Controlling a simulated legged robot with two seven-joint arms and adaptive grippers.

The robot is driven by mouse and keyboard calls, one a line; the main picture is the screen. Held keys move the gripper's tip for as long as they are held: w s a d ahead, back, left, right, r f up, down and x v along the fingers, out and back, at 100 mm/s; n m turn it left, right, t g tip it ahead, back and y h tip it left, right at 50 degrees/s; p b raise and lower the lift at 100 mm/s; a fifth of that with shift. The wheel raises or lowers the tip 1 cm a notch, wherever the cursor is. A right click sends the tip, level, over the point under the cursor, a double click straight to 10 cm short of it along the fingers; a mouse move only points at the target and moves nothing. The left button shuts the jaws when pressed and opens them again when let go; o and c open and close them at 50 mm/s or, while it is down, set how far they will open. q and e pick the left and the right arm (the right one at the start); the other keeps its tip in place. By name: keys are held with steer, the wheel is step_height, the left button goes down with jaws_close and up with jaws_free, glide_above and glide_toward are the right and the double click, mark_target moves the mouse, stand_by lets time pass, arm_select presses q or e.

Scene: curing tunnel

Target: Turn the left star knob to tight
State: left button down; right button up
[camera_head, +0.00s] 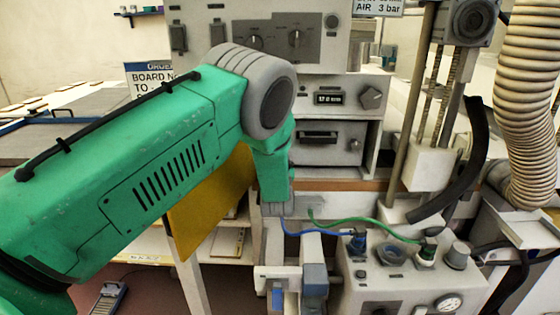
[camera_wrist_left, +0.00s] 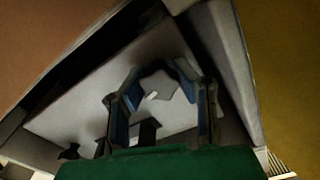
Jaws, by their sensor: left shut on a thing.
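My left arm comes in from the left in the head view and bends down at the front of the bench. Its gripper is mostly hidden there behind the green wrist link. In the left wrist view the two fingers of my left gripper (camera_wrist_left: 160,92) stand on either side of a grey star knob (camera_wrist_left: 157,80) with a small white mark, and are shut on it. The knob sits in front of a pale panel (camera_wrist_left: 85,95). I cannot read any tight marking or tell how far the knob is turned.
A grey control box (camera_head: 370,270) with several knobs, a blue cable (camera_head: 315,232) and a green cable (camera_head: 365,220) stands right of my wrist. A yellow panel (camera_head: 212,205) hangs behind my forearm. A ribbed hose (camera_head: 525,100) is at the far right.

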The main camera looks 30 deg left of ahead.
arm_select(q)
steer(key=shift+s+d+f+m+b, duration=0.15)
steer(key=shift+f+m, duration=0.15)
steer(key=shift+m, duration=0.45)
steer(key=shift+a+f+m+b, duration=0.15)
steer(key=shift+f+m, duration=0.1)
steer(key=shift+m, duration=0.5)
steer(key=shift+d, duration=0.1)
steer(key=c, duration=1.2)
jaws_free()
steer(key=shift+w+r, duration=0.1)
steer(key=shift+w, duration=0.1)
steer(key=shift+r, duration=0.1)
steer(key=shift+s, duration=0.15)
steer(key=v, duration=1.1)
steer(key=shift+s+d, duration=0.15)
steer(key=shift+s, duration=0.15)
